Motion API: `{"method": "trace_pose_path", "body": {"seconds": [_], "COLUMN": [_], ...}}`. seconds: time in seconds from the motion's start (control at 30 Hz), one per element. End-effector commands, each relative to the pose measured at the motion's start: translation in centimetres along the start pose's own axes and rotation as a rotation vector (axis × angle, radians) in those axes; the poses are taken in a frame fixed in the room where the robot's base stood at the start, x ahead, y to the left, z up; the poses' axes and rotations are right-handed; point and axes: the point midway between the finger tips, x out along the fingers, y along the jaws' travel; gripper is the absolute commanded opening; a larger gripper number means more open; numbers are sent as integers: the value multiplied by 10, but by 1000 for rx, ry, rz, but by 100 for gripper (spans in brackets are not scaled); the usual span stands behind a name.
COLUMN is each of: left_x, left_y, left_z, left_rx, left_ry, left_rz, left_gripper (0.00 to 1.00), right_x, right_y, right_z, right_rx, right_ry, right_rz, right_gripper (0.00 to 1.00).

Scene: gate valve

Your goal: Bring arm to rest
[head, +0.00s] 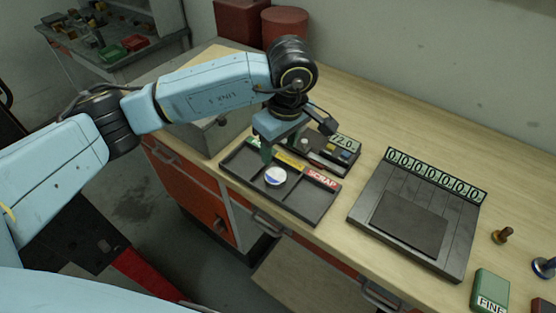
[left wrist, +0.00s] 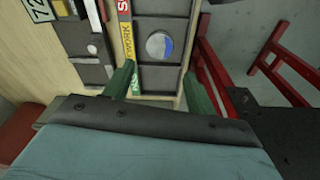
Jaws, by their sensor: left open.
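My left arm comes in from the left in the head view, and its gripper (head: 284,148) hangs over the back left part of a dark sorting tray (head: 310,207). The gripper is open with nothing between its green fingers; both fingers show in the left wrist view (left wrist: 160,86). A round white and blue disc (head: 275,176) lies in the tray, close by but apart from the fingers. It also shows in the left wrist view (left wrist: 159,46), in the compartment beside the yellow label. My right gripper is not in view.
A dark device with a "72.0" display (head: 345,143) stands behind the tray. To the right are a flat black panel with a digit display (head: 437,177), a brass knob-like piece (head: 502,235) and a green "FINE" block (head: 489,290). Red containers (head: 285,24) stand at the back. Bench behind the panel is clear.

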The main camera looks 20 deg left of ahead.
Motion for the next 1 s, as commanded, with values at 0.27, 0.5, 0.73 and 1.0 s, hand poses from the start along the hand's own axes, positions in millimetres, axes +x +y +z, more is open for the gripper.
{"method": "trace_pose_path", "body": {"seconds": [0.27, 0.5, 0.73, 1.0], "left_x": [-19, -19, -18, -18], "left_y": [0, 0, 0, 5], "left_z": [0, 0, 4, 122], "left_rx": [-1, -1, 1, -35], "left_ry": [0, -1, -15, -543], "left_rz": [0, 0, 4, 125], "left_gripper": [57, 57, 57, 57], "right_x": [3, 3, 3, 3], "right_y": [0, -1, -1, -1], "right_z": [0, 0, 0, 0], "right_rx": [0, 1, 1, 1], "right_ry": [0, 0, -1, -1], "right_rz": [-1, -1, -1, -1], "right_gripper": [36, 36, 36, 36]}}
